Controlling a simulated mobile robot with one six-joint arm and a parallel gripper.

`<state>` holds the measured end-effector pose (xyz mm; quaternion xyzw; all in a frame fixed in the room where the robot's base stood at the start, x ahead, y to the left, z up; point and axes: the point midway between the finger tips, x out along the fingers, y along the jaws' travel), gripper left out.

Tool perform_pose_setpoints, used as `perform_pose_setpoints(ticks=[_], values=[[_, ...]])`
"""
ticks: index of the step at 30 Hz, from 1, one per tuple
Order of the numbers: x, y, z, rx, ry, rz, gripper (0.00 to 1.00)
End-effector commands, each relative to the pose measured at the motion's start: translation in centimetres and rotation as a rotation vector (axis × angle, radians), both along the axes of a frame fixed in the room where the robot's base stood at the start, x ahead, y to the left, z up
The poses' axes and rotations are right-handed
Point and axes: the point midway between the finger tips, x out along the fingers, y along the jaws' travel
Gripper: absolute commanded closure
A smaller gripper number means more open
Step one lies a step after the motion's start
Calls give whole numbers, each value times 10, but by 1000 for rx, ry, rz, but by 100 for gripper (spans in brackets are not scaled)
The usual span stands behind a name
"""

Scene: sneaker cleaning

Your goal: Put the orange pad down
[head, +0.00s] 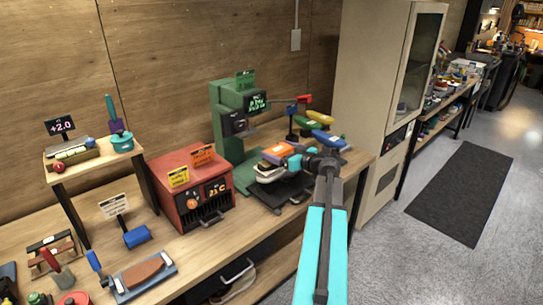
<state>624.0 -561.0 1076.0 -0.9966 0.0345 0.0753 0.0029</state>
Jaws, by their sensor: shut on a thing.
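The orange pad (278,152) is at the tip of my gripper (294,161), which has cyan fingers and is shut on it. The pad is over a pale, shoe-like thing (268,174) on a dark stand (270,197). I cannot tell whether the pad touches what is below it. My arm comes in from the bottom right and hides part of the bench behind it.
A green machine (226,128) stands just left of the gripper, with a red box (190,183) further left. Several coloured pads, including a yellow one (320,117), sit on a rack behind. The wooden bench (204,249) has bare room in front of the red box.

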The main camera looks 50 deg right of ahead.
Motion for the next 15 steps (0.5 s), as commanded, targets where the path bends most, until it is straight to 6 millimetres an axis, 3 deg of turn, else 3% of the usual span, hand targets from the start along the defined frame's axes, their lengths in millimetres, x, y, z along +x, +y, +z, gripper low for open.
perform_pose_setpoints(ticks=[6,15], values=[[27,6,-2,0,0,1,35],[29,7,-3,0,-1,-2,35]])
